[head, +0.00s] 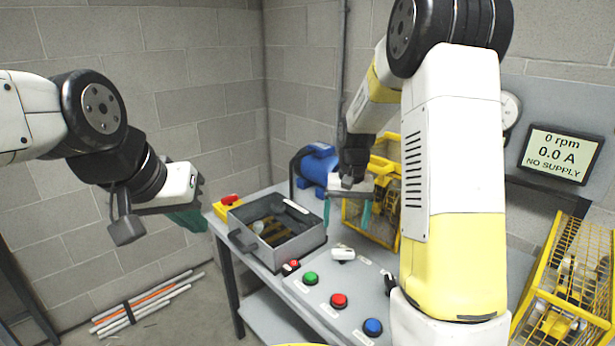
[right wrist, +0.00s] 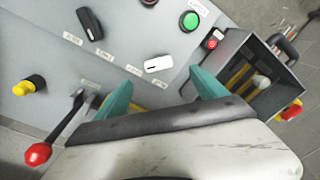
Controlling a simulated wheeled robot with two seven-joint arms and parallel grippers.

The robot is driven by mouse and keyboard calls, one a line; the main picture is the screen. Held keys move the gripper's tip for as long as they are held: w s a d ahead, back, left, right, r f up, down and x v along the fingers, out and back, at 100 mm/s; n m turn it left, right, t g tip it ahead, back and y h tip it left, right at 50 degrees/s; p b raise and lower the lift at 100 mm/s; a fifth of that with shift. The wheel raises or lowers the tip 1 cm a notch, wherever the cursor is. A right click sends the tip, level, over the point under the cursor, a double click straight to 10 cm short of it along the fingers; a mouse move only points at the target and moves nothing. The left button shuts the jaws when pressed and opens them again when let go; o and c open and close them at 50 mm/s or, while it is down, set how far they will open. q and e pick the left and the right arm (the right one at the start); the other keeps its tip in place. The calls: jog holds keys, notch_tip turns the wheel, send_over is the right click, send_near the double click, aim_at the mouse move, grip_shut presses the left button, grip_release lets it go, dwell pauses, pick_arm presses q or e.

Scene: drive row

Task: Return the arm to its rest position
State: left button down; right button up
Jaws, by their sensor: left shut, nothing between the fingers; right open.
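My right gripper (head: 346,216) hangs from its raised arm over the bench, fingers pointing down. Its two teal fingers are apart with nothing between them; they also show in the right wrist view (right wrist: 163,88). A white switch knob (head: 343,254) sits on the grey panel below it; it also shows in the right wrist view (right wrist: 158,64). I cannot tell whether the fingers touch anything. My left gripper (head: 190,218) is out to the left, clear of the bench, shut and empty.
An open grey box (head: 318,240) stands on the bench, left of my right gripper. The panel has green (head: 310,278), red (head: 339,301) and blue (head: 373,327) buttons. A blue motor (head: 318,168) and yellow guard stand behind. A display (head: 560,153) reads NO SUPPLY. A red-knobbed lever (right wrist: 38,153) is nearby.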

jog(key=s+a+r+n+t+y, duration=0.1)
jog(key=s+r+t+y, duration=0.15)
jog(key=s+r, duration=1.05)
jog(key=s+a+r+n+t, duration=0.1)
jog(key=s+r+t, duration=0.2)
jog(key=s, duration=0.7)
jog(key=shift+r+h, duration=0.35)
jog(key=shift+r, duration=0.4)
